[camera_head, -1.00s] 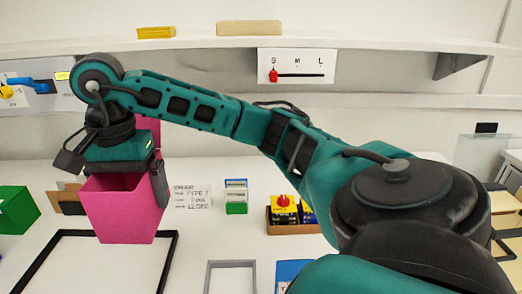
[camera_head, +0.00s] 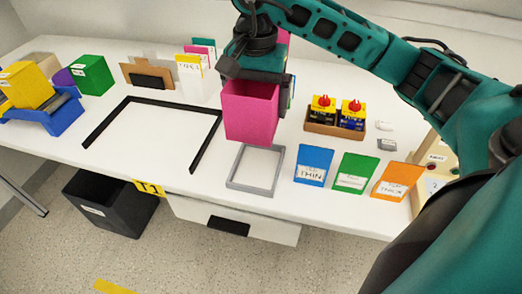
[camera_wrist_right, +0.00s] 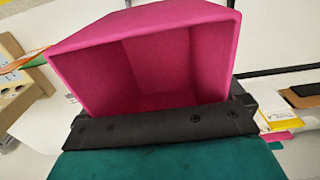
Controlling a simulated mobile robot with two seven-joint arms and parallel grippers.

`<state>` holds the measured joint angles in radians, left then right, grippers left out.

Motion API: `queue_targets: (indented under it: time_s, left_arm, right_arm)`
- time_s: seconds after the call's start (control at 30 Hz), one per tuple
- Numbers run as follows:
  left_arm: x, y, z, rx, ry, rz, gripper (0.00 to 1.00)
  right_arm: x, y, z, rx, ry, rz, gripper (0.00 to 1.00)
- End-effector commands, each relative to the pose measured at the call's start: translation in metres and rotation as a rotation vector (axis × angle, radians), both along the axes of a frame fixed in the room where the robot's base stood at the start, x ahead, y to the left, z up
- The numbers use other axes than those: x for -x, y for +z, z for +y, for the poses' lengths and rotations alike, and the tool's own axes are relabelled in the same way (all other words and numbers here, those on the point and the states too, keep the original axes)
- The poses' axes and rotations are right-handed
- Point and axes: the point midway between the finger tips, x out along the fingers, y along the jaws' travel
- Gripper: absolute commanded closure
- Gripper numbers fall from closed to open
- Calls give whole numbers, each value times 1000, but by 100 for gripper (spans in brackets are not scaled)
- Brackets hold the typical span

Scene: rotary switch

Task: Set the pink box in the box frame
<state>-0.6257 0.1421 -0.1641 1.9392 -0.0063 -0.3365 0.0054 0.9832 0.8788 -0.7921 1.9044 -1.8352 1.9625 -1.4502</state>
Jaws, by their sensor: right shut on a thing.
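The pink box (camera_head: 250,112) is an open-topped container. My right gripper (camera_head: 257,77) is shut on its upper part and holds it, roughly upright, at the back edge of the small grey box frame (camera_head: 250,190). The box covers part of the frame's far side; I cannot tell how high its base is above the table. In the right wrist view the box's hollow inside (camera_wrist_right: 170,75) shows above the dark gripper bar (camera_wrist_right: 165,125). My left gripper is not in view.
A larger black frame (camera_head: 128,98) lies to the left. Blue (camera_head: 313,165), green (camera_head: 355,173) and orange (camera_head: 397,181) cards stand right of the grey frame. A brown tray (camera_head: 335,128) with two red-topped items is behind them. A black bin (camera_head: 110,205) stands below the table.

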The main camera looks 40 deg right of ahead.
Motion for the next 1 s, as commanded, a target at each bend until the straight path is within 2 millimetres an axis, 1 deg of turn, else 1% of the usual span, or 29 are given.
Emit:
queue_targets:
  time_s: [0.03, 0.2, 0.33, 0.4, 0.63, 0.83, 0.9, 1.0]
  left_arm:
    - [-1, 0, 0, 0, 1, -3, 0]
    - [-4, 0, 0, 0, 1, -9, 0]
    - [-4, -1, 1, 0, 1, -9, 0]
    - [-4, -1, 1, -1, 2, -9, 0]
    - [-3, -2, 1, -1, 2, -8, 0]
    - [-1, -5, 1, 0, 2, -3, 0]
    - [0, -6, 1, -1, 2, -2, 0]
    - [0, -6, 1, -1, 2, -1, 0]
  right_arm:
    - [1, -15, -1, 1, 0, 6, 35]
    - [1, -61, -1, 1, -1, 7, 35]
    - [1, -87, 0, 0, -1, 4, 35]
    - [0, -96, 0, 0, -1, 0, 35]
    - [0, -113, 0, 0, -1, 0, 35]
    - [1, -143, 0, 1, -1, 2, 35]
    - [0, -147, 0, 0, -1, 0, 35]
    - [0, -147, 0, 1, -1, -2, 35]
